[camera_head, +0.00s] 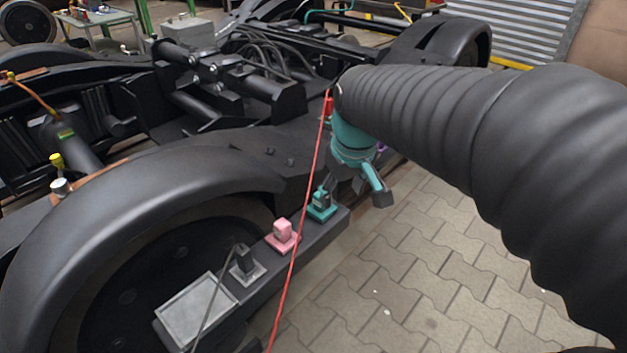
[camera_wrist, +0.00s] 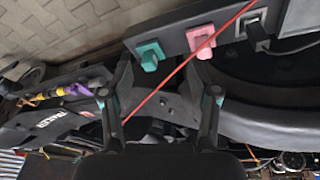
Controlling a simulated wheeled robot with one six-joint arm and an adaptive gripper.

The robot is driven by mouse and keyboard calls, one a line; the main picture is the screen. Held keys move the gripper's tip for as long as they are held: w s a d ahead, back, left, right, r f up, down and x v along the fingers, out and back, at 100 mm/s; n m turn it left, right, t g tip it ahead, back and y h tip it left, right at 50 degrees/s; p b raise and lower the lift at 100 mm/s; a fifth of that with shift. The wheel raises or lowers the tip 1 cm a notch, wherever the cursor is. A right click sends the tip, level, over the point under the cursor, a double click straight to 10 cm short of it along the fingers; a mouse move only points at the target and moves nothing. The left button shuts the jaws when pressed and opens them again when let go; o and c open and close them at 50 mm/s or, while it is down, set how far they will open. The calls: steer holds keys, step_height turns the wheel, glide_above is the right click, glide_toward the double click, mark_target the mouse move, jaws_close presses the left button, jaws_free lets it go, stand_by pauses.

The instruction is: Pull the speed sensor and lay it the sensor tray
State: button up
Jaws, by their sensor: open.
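Several small blocks stand on a dark rail (camera_head: 262,262) along the bogie's side: a teal one (camera_head: 321,205), a pink one (camera_head: 282,236) and a dark one on a pale base (camera_head: 243,263) with a dark cable. I cannot tell for sure which is the speed sensor. A shallow grey tray (camera_head: 198,308) sits at the rail's near end and looks empty. My gripper (camera_head: 355,192) is open and empty, just above and right of the teal block. In the wrist view the teal block (camera_wrist: 150,55) shows beyond and between my open fingertips (camera_wrist: 160,70), with the pink block (camera_wrist: 200,41) to its right.
A thin red line (camera_head: 299,225) crosses the view in front of the rail and passes across my gripper in the wrist view. The curved black wheel cover (camera_head: 150,185) rises left of the rail. The paved floor (camera_head: 440,260) on the right is clear.

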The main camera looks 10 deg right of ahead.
steer(key=w+f+n+g, duration=0.1)
steer(key=w+f, duration=0.1)
steer(key=w, duration=0.3)
steer(key=w+f+n+g+p, duration=0.1)
steer(key=w+f, duration=0.2)
steer(key=w, duration=0.3)
steer(key=w+f+n+g, duration=0.1)
steer(key=w+f, duration=0.2)
steer(key=w, duration=0.2)
steer(key=shift+w+f+n+p, duration=0.15)
steer(key=shift+f+n+p, duration=0.05)
steer(key=shift+n+p, duration=0.2)
steer(key=shift+w+f, duration=0.35)
steer(key=shift+f, duration=0.05)
steer(key=shift+f, duration=0.1)
step_height(320, 180, down, 9)
steer(key=b, duration=0.6)
stand_by(0.3)
